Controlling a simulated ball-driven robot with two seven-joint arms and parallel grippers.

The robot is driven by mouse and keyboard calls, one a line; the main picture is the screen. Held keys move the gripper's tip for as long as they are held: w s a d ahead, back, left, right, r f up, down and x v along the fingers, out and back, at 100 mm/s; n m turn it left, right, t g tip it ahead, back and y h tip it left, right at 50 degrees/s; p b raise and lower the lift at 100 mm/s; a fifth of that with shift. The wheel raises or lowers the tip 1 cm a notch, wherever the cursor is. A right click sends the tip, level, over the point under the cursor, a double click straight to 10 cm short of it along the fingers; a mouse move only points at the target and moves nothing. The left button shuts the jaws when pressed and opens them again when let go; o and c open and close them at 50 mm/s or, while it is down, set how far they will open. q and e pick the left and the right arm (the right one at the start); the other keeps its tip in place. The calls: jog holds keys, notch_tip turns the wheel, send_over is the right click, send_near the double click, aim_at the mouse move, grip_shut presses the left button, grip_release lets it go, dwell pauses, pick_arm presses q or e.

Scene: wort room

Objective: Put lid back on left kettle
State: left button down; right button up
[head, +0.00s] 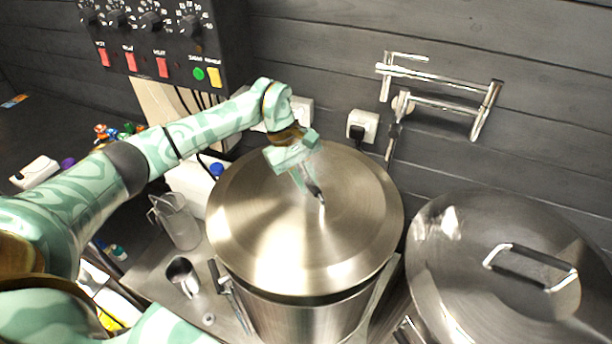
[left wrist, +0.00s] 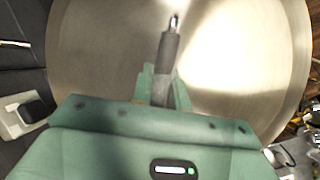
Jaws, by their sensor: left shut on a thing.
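The left kettle (head: 310,318) is a steel pot in the middle of the head view. Its round brushed-steel lid (head: 255,235) lies over the kettle's mouth, roughly centred and nearly level. A dark line shows under the lid's front edge; I cannot tell whether the lid is seated or slightly raised. My left gripper (head: 308,186) is shut on the lid's handle (head: 321,197), over the middle of the lid. In the left wrist view, the dark handle (left wrist: 169,50) runs between the fingers (left wrist: 163,85), with the lid (left wrist: 240,60) behind. My right gripper is not in view.
The right kettle (head: 450,290) stands close by with its own lid (head: 470,240) on. A clear jug (head: 178,222) and a steel cup (head: 183,277) stand left of the left kettle. A control box (head: 150,45), socket (head: 363,126) and pipe rack (head: 440,90) are on the wall behind.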

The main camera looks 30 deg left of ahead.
aim_at(305, 199)
pick_arm(q)
notch_tip(305, 199, down, 5)
jog(key=b, duration=0.3)
jog(key=shift+f, duration=0.1)
jog(key=shift+f+b, duration=0.5)
jog(key=c, duration=1.3)
grip_release()
jog(key=shift+s, duration=0.1)
jog(key=shift+f, duration=0.1)
jog(key=b+v, duration=0.1)
jog(key=v, duration=1.5)
jog(key=shift+r+b, duration=0.25)
jog(key=shift+b, duration=0.1)
